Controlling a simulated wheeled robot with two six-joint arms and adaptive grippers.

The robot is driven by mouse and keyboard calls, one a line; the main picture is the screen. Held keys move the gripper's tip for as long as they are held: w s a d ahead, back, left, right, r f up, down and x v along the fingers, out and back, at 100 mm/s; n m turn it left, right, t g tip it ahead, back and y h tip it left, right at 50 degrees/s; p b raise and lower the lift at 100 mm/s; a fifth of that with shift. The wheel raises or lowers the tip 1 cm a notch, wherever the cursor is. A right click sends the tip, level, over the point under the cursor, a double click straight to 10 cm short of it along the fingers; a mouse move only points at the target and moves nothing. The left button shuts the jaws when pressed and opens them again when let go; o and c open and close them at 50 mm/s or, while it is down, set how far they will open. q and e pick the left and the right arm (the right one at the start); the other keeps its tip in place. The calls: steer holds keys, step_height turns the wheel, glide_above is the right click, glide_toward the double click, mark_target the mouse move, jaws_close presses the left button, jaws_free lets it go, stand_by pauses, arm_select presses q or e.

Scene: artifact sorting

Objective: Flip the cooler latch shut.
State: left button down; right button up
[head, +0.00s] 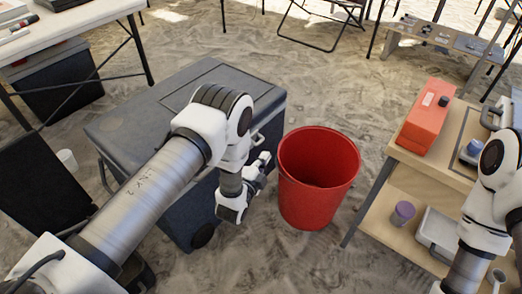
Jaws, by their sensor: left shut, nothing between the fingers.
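The cooler (130,125) is a large dark grey box on the sandy floor at left of centre, and its lid looks down. My left arm reaches across the lid from the lower left. My left gripper (263,161) is shut and empty, close beside the cooler's right-hand side. The arm and gripper cover much of that side. I cannot make out the latch or its position, nor whether the gripper touches the cooler. My right arm shows at the right edge, but its gripper is not visible.
A red bin (318,200) stands just right of my left gripper, leaving a narrow gap. A wooden shelf table (385,195) at right holds an orange box (426,117), with a purple cup (402,214) below. A white table (85,22) stands at upper left.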

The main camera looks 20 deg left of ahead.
arm_select(q)
steer(key=w+a+f+b, duration=0.2)
steer(key=w+a+b, duration=0.1)
steer(key=w, duration=0.3)
steer(key=shift+w, duration=0.35)
steer(key=shift+w+a+r+n+g+p, duration=0.15)
steer(key=shift+a+r+n+g+p, duration=0.15)
steer(key=shift+a+r+n+p, duration=0.3)
steer(key=shift+f, duration=0.15)
steer(key=shift+d, duration=0.1)
